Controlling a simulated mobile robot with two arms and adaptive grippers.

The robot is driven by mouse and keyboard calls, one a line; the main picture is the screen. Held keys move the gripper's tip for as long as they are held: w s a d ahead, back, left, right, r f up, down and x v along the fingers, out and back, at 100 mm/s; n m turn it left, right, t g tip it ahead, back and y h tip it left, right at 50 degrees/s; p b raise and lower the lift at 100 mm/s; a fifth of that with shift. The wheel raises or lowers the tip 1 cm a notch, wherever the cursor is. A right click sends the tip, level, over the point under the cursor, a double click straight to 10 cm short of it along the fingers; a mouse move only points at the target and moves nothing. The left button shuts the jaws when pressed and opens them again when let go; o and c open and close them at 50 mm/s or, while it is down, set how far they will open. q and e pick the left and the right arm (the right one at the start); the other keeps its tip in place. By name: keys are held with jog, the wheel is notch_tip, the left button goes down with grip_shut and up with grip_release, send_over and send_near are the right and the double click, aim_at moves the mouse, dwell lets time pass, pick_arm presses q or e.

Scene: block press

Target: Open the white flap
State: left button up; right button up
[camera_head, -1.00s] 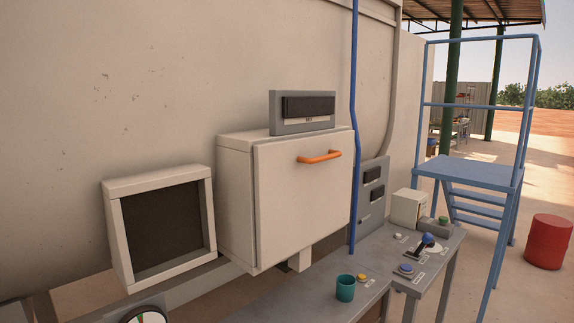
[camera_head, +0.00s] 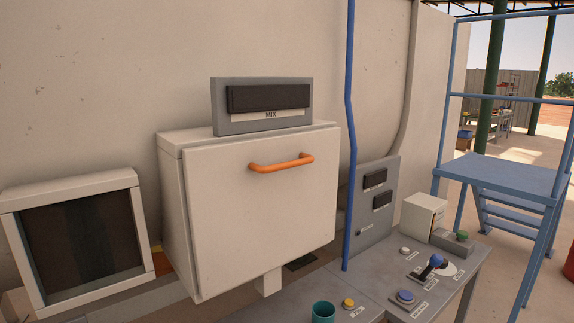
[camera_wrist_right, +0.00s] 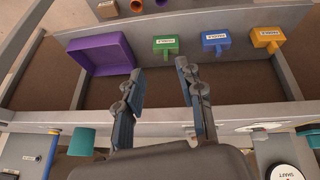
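The white flap (camera_head: 262,210) is the front door of a white box on the wall in the head view. It has an orange handle (camera_head: 281,163) near its top edge. The flap looks closed against the box. No gripper shows in the head view, so neither gripper is seen near the flap. In the right wrist view my right gripper (camera_wrist_right: 160,75) is open, with its two fingers apart and nothing between them. It hangs over a grey-framed bench with brown compartments. The flap is not in the right wrist view. My left gripper is out of sight.
A teal cup (camera_head: 323,312), buttons and a lever (camera_head: 432,265) are on the desk below. A purple tray (camera_wrist_right: 100,55) and coloured blocks show in the wrist view.

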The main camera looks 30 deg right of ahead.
jog(key=w+d+r+n+t, duration=0.1)
jog(key=w+d+r+t, duration=0.3)
jog(key=w, duration=0.3)
jog(key=w+d+r+n+t, duration=0.2)
jog(key=w+d+r, duration=0.3)
jog(key=w, duration=0.2)
jog(key=n+t+y, duration=0.1)
jog(key=n+y, duration=1.5)
jog(key=n, duration=0.8)
send_near(292, 166)
jog(key=p+x, duration=0.9)
jog(key=x, duration=0.1)
jog(key=shift+r, duration=0.2)
jog(key=shift+w+a+f+p, duration=0.1)
jog(key=shift+w+a+p, duration=0.15)
jog(key=shift+w+p, duration=0.05)
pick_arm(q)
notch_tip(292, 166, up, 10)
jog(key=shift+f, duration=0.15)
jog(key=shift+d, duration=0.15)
